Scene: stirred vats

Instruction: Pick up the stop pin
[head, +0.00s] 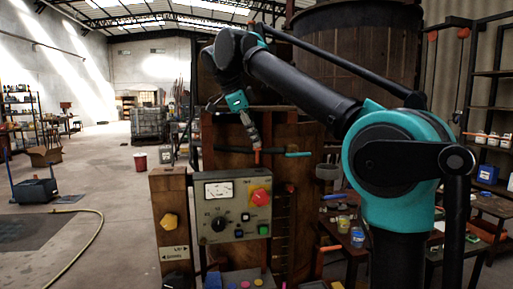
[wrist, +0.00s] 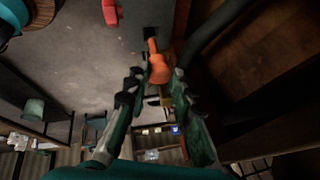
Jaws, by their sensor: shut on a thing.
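The stop pin (wrist: 159,69) is an orange piece with a wide body and a narrower end. In the wrist view it sits between the fingertips of my gripper (wrist: 160,75), which is shut on it. Its narrow end points up the picture to a dark square hole (wrist: 151,33) in a grey surface; I cannot tell whether it enters the hole. In the head view my gripper (head: 252,134) points down above the wooden frame. A small red-orange piece (head: 257,157) shows just under its tips, likely the same pin.
A grey control box (head: 233,207) with a meter and a red knob (head: 260,196) is below my gripper. A bar with a teal end (head: 298,154) runs beside it. The floor at left is largely open.

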